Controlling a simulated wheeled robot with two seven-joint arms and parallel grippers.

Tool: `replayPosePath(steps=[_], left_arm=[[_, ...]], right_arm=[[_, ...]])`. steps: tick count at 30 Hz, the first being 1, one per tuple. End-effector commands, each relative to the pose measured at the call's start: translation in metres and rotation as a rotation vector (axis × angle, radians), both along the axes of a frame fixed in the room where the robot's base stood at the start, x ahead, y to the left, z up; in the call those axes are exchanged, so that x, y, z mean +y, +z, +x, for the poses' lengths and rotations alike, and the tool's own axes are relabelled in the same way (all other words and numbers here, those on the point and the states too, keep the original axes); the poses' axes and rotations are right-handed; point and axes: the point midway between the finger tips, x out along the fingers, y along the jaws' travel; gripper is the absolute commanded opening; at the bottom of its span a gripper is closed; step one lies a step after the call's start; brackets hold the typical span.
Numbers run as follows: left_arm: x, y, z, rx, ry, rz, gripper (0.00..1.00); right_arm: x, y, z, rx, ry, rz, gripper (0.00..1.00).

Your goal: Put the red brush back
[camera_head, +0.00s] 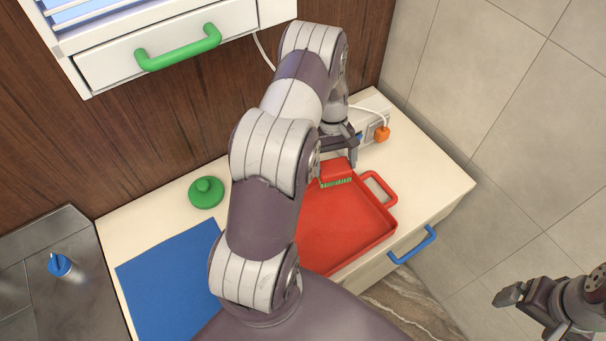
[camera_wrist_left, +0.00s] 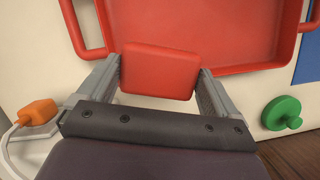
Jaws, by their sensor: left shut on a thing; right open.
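The red brush (camera_head: 336,171) has a block-shaped red body and green bristles along its lower edge. My left gripper (camera_head: 338,158) is shut on it. In the left wrist view the brush's red block (camera_wrist_left: 158,72) sits between the two fingers of the left gripper (camera_wrist_left: 160,78). The brush is at the far edge of the red tray (camera_head: 345,238), close to the tray's handle; I cannot tell whether it touches the tray. My right gripper (camera_head: 512,298) is open and empty at the lower right, away from the counter.
A green knobbed lid (camera_head: 206,192) and a blue mat (camera_head: 172,282) lie on the cream counter (camera_head: 440,175). A socket with an orange plug (camera_head: 382,134) stands behind the brush. A green-handled drawer (camera_head: 178,48) hangs above left. A blue handle (camera_head: 412,246) is on the counter's front.

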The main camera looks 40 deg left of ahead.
Motion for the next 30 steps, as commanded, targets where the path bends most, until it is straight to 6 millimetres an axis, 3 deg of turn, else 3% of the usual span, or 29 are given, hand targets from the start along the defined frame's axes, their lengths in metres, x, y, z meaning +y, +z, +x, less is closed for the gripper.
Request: replayPosePath(steps=[1,6,9,13,17,30], left_arm=[[0.018,-0.018,0.008,-0.006,0.147,0.001,0.64],[0.085,-0.014,0.028,-0.009,0.741,-0.001,0.64],[0.12,-0.005,0.032,-0.009,1.044,-0.003,0.64],[0.152,0.007,0.031,-0.008,1.32,-0.003,0.64],[0.168,0.013,0.028,-0.003,1.466,-0.003,0.64],[0.17,-0.059,0.027,0.003,1.496,-0.002,0.64]], right_arm=[[0.0,-0.031,0.0,0.001,0.0,0.0,0.92],[0.0,-0.083,0.0,0.001,0.0,0.0,0.92],[0.0,-0.106,0.0,0.001,0.0,0.0,0.92],[0.0,-0.125,0.0,0.0,0.0,0.0,0.92],[0.0,-0.132,0.0,0.0,0.0,0.0,0.92],[0.0,-0.121,0.0,0.0,0.0,0.0,0.92]])
